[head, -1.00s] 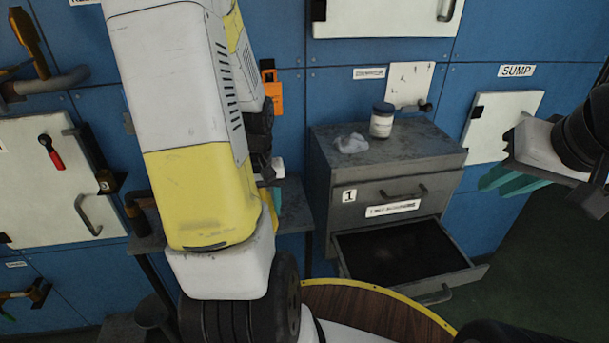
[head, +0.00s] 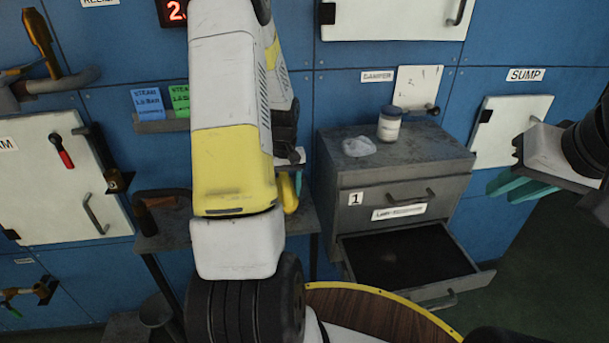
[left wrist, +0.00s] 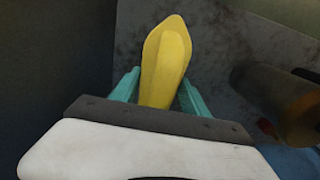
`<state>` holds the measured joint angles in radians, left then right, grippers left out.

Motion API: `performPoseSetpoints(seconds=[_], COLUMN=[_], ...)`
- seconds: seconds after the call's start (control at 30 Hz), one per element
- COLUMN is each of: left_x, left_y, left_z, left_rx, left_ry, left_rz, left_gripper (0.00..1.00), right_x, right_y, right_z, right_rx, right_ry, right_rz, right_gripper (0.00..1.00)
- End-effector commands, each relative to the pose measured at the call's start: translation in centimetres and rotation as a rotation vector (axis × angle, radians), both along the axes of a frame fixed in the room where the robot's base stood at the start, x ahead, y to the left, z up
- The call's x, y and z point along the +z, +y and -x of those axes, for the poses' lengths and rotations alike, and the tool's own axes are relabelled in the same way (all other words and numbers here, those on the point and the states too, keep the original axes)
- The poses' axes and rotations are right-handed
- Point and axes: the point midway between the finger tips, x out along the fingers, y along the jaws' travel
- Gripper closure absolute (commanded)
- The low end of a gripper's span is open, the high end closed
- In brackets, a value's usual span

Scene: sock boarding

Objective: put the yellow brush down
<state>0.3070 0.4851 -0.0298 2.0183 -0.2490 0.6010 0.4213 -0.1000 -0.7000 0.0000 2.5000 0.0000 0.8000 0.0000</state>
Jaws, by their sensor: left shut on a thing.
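The yellow brush (head: 289,194) shows partly behind my left arm in the head view. In the left wrist view the brush (left wrist: 167,60) sits between the teal fingers of my left gripper (left wrist: 155,92), which is shut on it. My left gripper (head: 297,183) is mostly hidden by its arm in the head view. The brush is over a grey worn surface (left wrist: 215,75); I cannot tell if it touches it. My right gripper (head: 519,185) is at the right, its teal fingers apart and empty.
A grey side table (head: 312,222) stands below the left gripper, with a dark curved handle-like object (head: 163,207) at its left. A grey cabinet (head: 330,165) with an open lower drawer (head: 470,283) stands to the right, a jar (head: 389,125) and crumpled clear lump (head: 359,147) on top.

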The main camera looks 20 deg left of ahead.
Motion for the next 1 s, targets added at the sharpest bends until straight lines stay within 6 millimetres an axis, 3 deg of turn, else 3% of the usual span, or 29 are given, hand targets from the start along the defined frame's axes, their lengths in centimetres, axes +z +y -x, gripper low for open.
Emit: performPoseSetpoints(seconds=[0.33,0.37,0.47,0.83,1.0], left_x=[-0.4,-0.4,-0.4,0.0,2.2], left_y=[0.0,0.0,0.0,0.0,0.0], left_z=[0.0,0.0,0.0,0.0,-0.1], left_rx=[0.0,0.0,0.0,0.0,0.001], left_ry=[-0.001,-0.001,-0.001,-0.003,-0.006], left_rz=[0.0,0.0,0.0,-0.001,-0.001], left_gripper=[0.79,0.45,0.25,0.25,0.25], right_x=[0.0,0.0,0.0,0.0,0.0], right_y=[0.0,0.0,0.0,0.0,0.0], right_z=[0.0,0.0,0.0,0.0,0.0], right_rx=[0.0,0.0,0.0,0.0,0.0], right_ry=[0.0,0.0,0.0,0.0,0.0], right_rz=[0.0,0.0,0.0,0.0,0.0], right_gripper=[0.78,0.78,0.78,0.78,0.78])
